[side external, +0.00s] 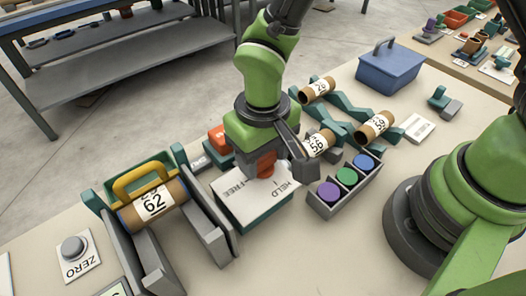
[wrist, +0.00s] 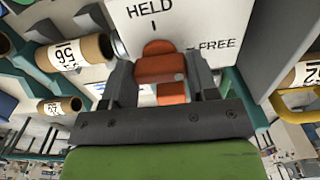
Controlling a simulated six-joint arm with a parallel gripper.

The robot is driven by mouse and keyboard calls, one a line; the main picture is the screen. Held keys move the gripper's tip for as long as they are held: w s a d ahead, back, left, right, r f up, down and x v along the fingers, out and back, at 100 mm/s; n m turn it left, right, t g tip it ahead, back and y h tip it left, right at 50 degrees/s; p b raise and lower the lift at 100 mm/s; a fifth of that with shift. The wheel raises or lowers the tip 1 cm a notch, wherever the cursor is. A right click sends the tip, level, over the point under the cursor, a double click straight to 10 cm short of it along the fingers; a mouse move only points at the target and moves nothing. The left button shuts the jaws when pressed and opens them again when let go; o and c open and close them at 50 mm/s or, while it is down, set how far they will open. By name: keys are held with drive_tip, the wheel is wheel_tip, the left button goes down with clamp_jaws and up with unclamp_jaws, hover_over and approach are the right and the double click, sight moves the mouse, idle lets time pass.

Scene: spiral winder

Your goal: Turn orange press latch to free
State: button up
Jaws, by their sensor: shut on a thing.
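The orange press latch (wrist: 160,68) sits on a white-topped box (side external: 240,205) marked HELD and FREE. In the wrist view the latch's rounded end points at the tick under HELD; FREE is off to the right. My gripper (wrist: 161,75) has one finger on each side of the latch and is shut on it. In the side view the gripper (side external: 275,158) comes down from above and partly hides the latch (side external: 263,164).
Left of the box is a grey-walled stand with a cardboard roll marked 62 (side external: 152,204) under a yellow handle (side external: 140,178). A ZERO button (side external: 73,247) is farther left. Purple, green and blue cylinders (side external: 346,177) and a rack of rolls (side external: 375,126) are to the right.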

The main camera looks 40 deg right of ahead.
drive_tip(key=o, duration=0.9)
wheel_tip(320, 180, up, 10)
idle(0.4)
drive_tip(key=s+d+r+m+t+y, duration=0.2)
drive_tip(key=d+r+t, duration=0.1)
drive_tip(key=d+r, duration=0.55)
drive_tip(key=s+d+r+t, duration=0.1)
drive_tip(key=s+d, duration=0.1)
drive_tip(key=s, duration=0.1)
drive_tip(key=s+d+r+m+t, duration=0.1)
drive_tip(key=s+d+r, duration=0.1)
drive_tip(key=s, duration=0.1)
drive_tip(key=s+d+r+t, duration=0.1)
drive_tip(key=s+d+t, duration=0.1)
drive_tip(key=s, duration=0.1)
drive_tip(key=shift+d+r+m, duration=0.2)
drive_tip(key=shift+r+m, duration=0.15)
drive_tip(key=shift+m, duration=0.05)
